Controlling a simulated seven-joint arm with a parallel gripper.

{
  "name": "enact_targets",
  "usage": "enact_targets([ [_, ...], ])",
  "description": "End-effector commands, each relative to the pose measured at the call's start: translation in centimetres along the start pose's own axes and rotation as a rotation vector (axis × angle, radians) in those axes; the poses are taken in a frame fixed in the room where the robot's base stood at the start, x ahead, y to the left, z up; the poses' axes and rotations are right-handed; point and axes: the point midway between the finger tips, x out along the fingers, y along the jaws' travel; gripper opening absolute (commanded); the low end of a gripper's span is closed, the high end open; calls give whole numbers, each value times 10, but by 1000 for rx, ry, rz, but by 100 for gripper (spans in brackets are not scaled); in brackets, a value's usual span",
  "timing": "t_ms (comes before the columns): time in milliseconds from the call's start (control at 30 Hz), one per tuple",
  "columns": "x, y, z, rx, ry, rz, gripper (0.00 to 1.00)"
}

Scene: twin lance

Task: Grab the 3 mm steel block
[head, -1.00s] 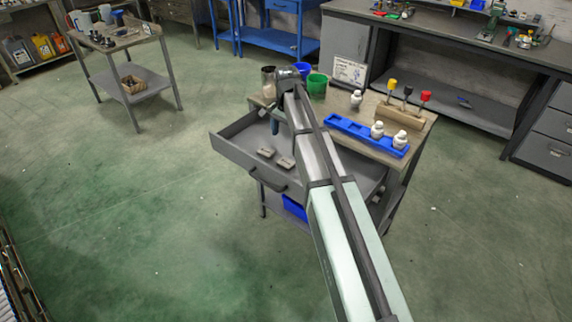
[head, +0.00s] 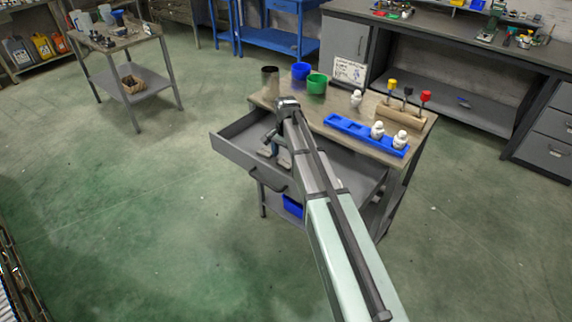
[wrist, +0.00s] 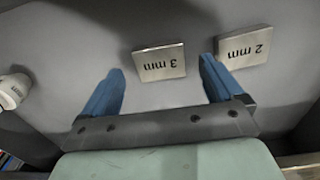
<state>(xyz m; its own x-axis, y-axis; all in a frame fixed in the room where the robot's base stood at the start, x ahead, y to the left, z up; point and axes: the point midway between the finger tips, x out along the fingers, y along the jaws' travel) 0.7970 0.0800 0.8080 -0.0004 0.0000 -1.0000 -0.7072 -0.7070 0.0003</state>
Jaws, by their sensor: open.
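The 3 mm steel block (wrist: 160,63) lies flat on the drawer floor in the wrist view, its label upside down. The 2 mm steel block (wrist: 244,47) lies just to its right. My gripper (wrist: 160,72) is open, with one blue finger to the left of the 3 mm block and the other between the two blocks. Nothing is held between the fingers. How far the fingertips are above the drawer floor cannot be told. In the head view my gripper (head: 275,150) is over the open drawer (head: 228,150), and my arm hides part of the blocks.
A white object (wrist: 13,90) is at the left edge of the wrist view. On the tabletop stand a blue tray (head: 345,127) with white pieces, a green cup (head: 317,83), a blue cup (head: 301,70) and a wooden tool holder (head: 404,115). The drawer's walls surround the blocks.

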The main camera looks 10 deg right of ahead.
Motion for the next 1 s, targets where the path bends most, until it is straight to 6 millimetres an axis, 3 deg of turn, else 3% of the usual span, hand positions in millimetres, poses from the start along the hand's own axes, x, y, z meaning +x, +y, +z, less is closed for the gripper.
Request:
enact_targets([
  [167, 19, 0, 0, 0, 1, 1, 94],
  [400, 20, 0, 0, 0, 2, 0, 94],
  [1000, 20, 0, 0, 0, 2, 0, 36],
])
